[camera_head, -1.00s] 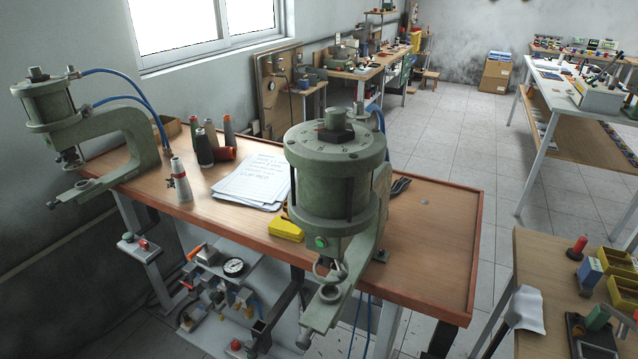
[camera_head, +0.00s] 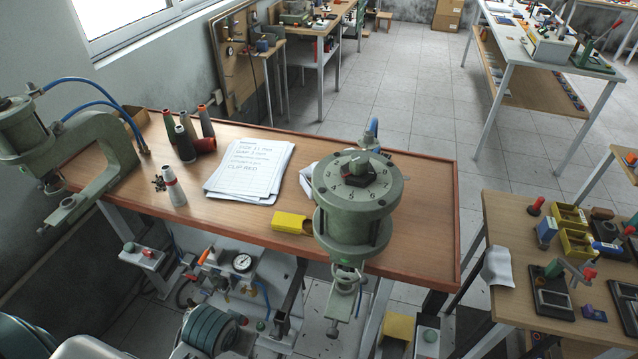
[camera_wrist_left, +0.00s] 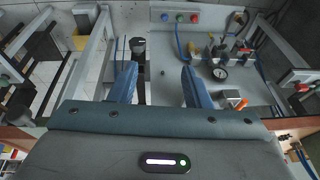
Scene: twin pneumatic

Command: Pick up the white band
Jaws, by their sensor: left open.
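I cannot make out a thing that is surely the white band. A pale white piece (camera_head: 306,180) lies on the wooden bench, partly hidden behind the right green press (camera_head: 355,205); I cannot tell what it is. My left gripper (camera_wrist_left: 157,72) shows in the left wrist view with its two blue fingers apart and nothing between them. Beyond it are a grey panel and a gauge (camera_wrist_left: 220,72). In the head view, only parts of my arm show at the lower left, in front of the bench. My right gripper is not in view.
The wooden bench (camera_head: 415,240) holds a left press (camera_head: 95,165), several cones (camera_head: 206,122), written sheets (camera_head: 248,170) and a yellow box (camera_head: 291,222). Its right part is fairly clear. A side table (camera_head: 515,305) with bins and small tools stands at right.

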